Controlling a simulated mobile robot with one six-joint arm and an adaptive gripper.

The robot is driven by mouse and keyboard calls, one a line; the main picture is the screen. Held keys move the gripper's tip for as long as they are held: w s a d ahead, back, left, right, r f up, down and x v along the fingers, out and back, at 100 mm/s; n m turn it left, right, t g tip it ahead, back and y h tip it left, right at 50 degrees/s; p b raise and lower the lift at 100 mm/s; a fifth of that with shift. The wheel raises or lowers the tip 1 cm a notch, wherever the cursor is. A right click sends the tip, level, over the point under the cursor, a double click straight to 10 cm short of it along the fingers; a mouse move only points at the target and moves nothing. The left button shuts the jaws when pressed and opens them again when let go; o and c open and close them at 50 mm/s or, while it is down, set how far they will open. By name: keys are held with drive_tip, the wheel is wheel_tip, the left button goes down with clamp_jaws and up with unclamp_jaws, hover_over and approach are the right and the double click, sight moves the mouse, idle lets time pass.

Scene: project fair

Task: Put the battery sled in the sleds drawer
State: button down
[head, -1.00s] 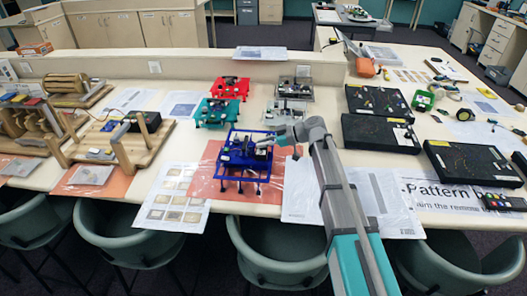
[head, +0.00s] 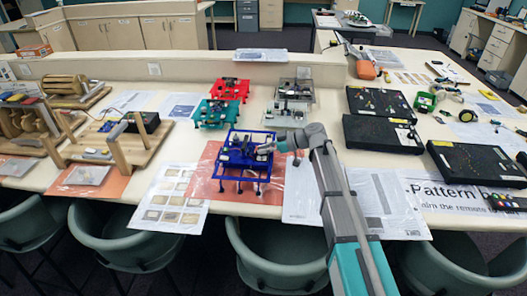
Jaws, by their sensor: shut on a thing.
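My gripper (head: 264,151) is at the right end of the top of a blue legged frame (head: 231,166). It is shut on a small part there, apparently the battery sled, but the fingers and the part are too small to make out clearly. The blue frame stands on an orange mat (head: 206,187) near the table's front edge and carries dark and light parts on top. No open drawer and no drawer marked for sleds can be made out.
Red (head: 231,96) and green (head: 201,119) legged frames stand behind the blue one, with grey ones beside them. Black boards (head: 382,138) lie to the right, a wooden stand (head: 122,150) to the left. Chairs line the front edge.

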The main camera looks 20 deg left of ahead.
drive_tip(key=shift+f, duration=0.2)
drive_tip(key=c, duration=0.7)
unclamp_jaws()
drive_tip(key=shift+p+v, duration=2.55)
drive_tip(key=shift+v, duration=4.4)
drive_tip(key=shift+s, duration=0.1)
